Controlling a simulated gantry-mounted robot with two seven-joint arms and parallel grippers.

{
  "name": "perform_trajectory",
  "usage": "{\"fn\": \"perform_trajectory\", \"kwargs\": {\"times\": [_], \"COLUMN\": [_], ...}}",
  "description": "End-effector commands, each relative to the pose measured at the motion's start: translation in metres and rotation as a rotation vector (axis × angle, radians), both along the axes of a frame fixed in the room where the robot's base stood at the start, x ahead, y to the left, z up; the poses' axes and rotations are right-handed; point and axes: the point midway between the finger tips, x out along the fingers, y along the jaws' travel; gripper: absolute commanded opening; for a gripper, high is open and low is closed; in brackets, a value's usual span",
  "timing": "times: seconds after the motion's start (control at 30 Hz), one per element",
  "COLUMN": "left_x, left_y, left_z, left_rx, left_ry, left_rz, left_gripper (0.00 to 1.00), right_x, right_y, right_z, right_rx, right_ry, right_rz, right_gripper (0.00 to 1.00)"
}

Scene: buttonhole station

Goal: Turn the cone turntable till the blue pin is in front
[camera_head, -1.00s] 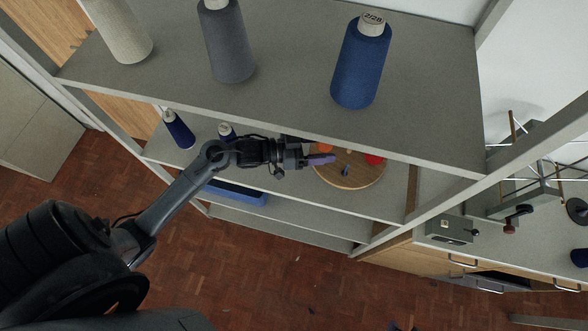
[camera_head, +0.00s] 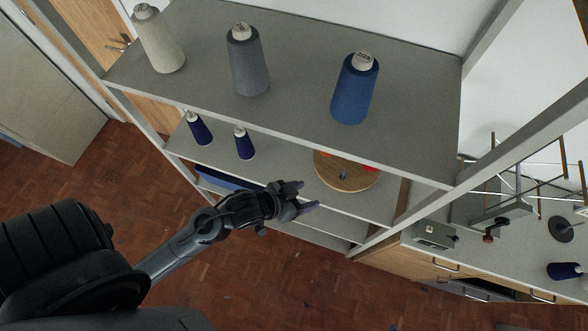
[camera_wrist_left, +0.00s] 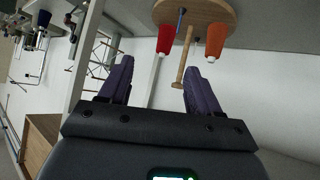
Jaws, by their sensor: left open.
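The cone turntable (camera_head: 360,182) is a round wooden disc on the middle shelf, partly hidden by the shelf above. The small blue pin (camera_head: 343,175) stands on its near half in the head view. A red cone (camera_head: 370,168) shows behind it. In the left wrist view the disc (camera_wrist_left: 205,8) carries the blue pin (camera_wrist_left: 181,18), a red cone (camera_wrist_left: 166,40), an orange cone (camera_wrist_left: 216,40) and a wooden peg (camera_wrist_left: 184,56). My left gripper (camera_head: 308,195) is open and empty, apart from the disc, at its front left. My right gripper is out of view.
Large white (camera_head: 160,42), grey (camera_head: 248,62) and blue (camera_head: 354,90) cones stand on the top shelf (camera_head: 295,65). Two small navy cones (camera_head: 200,130) stand left of the turntable. A shelf post (camera_head: 420,200) rises to its right.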

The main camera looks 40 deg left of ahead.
Motion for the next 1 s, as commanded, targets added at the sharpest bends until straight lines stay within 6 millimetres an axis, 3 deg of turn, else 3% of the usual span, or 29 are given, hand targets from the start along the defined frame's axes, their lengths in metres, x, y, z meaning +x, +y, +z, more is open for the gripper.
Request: {"fn": "perform_trajectory", "kwargs": {"times": [0.4,1.0], "left_x": [-0.024,-0.027], "left_y": [0.01,0.01], "left_z": [0.007,0.013], "left_rx": [0.064,0.06], "left_ry": [0.138,0.151], "left_rz": [0.051,0.066], "left_gripper": [0.63,0.63], "right_x": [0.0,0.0], "right_y": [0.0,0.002], "right_z": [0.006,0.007], "right_rx": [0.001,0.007], "right_ry": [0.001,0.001], "right_rz": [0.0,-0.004], "right_gripper": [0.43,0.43]}}
